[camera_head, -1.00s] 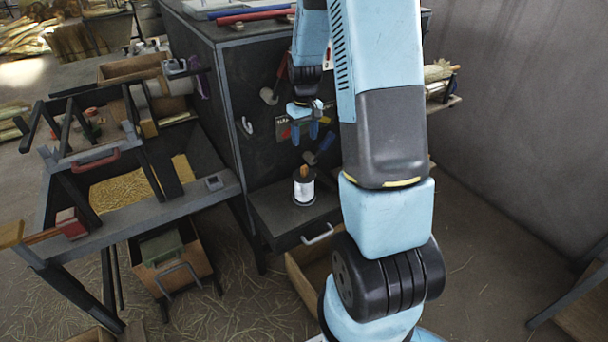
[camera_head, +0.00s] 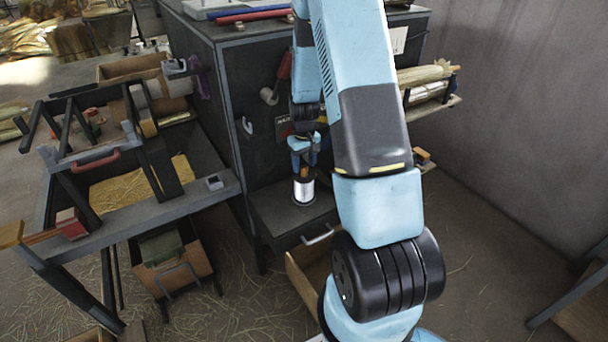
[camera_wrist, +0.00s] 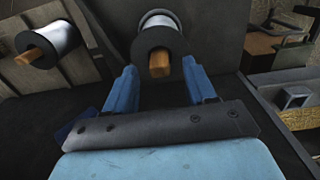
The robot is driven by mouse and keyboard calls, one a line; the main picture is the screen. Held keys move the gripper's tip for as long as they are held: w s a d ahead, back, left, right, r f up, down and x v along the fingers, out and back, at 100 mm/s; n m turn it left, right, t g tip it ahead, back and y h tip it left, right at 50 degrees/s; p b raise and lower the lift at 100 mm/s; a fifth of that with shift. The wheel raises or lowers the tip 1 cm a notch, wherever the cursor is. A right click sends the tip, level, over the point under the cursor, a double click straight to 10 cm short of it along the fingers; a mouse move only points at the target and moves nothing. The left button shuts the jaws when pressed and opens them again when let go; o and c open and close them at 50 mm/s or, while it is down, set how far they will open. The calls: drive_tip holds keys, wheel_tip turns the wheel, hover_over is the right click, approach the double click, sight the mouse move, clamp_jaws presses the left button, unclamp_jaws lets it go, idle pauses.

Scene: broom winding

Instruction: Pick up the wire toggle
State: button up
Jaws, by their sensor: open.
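The wire toggle is a small wooden peg (camera_wrist: 159,65) at the end of a black-flanged spool of pale wire (camera_wrist: 160,22). In the wrist view it shows in the gap between the fingertips of my gripper (camera_wrist: 160,82), with no clear contact. In the head view the spool (camera_head: 303,191) stands upright on the grey ledge of the dark cabinet.
A second spool with a wooden peg (camera_wrist: 37,57) shows at the left of the wrist view. The dark cabinet (camera_head: 220,100) with hanging tools stands close behind my gripper. A workbench (camera_head: 150,220) with a straw-filled tray is at the left. An open drawer (camera_head: 310,275) lies below the ledge.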

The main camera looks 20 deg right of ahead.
sight(304, 174)
drive_tip(key=shift+f, duration=1.3)
drive_tip(key=c, duration=0.9)
